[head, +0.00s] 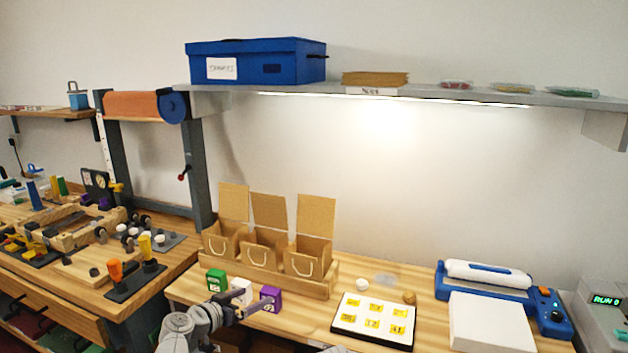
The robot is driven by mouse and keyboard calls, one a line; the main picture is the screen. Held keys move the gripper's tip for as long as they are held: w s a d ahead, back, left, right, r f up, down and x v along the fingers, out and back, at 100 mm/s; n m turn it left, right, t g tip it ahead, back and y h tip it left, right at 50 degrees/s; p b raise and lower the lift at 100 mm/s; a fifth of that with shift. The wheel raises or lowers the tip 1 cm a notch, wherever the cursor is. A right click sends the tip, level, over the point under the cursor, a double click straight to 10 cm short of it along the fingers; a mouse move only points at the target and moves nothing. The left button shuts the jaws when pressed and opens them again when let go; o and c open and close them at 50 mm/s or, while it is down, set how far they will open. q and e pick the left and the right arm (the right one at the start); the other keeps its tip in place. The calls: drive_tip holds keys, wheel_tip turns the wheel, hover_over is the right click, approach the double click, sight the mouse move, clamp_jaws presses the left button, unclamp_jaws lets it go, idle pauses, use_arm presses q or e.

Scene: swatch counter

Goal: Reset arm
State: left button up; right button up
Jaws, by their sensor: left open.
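My left gripper (252,303) is in the lower middle of the head view, at the front of the wooden counter (320,315). Its jaws are open and nothing shows held between them. Its fingers overlap the view of a white small box (241,288) and reach close to a purple small box (270,297); I cannot tell whether they touch. A green small box (216,281) stands to the left. My right gripper is not in view.
Three open brown bags (262,249) stand in a wooden holder behind the boxes. A card with yellow labels (374,318) lies to the right, beside a blue and white machine (490,273). A shelf (430,94) with a blue box (256,61) hangs above.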

use_arm(q)
drive_tip(key=s+d+f+n+g+y, duration=0.1)
drive_tip(key=s+d+f+g, duration=0.15)
drive_tip(key=s+f, duration=0.25)
drive_tip(key=s+d+f+g+y, duration=0.1)
drive_tip(key=s+d+f+g, duration=0.1)
drive_tip(key=s+f+g, duration=0.3)
drive_tip(key=s+a+f+n+g+y, duration=0.4)
drive_tip(key=s+f+y, duration=0.15)
drive_tip(key=s, duration=0.35)
drive_tip(key=s+d+r+m+y+p, duration=0.1)
drive_tip(key=s+d+r+m+p, duration=0.2)
drive_tip(key=s+d+r+p, duration=0.3)
drive_tip(key=d+r+g+p, duration=0.1)
drive_tip(key=d, duration=0.3)
drive_tip(key=shift+s+r+m+y, duration=0.15)
drive_tip(key=shift+s+m+y, duration=0.05)
drive_tip(key=shift+m+y, duration=0.15)
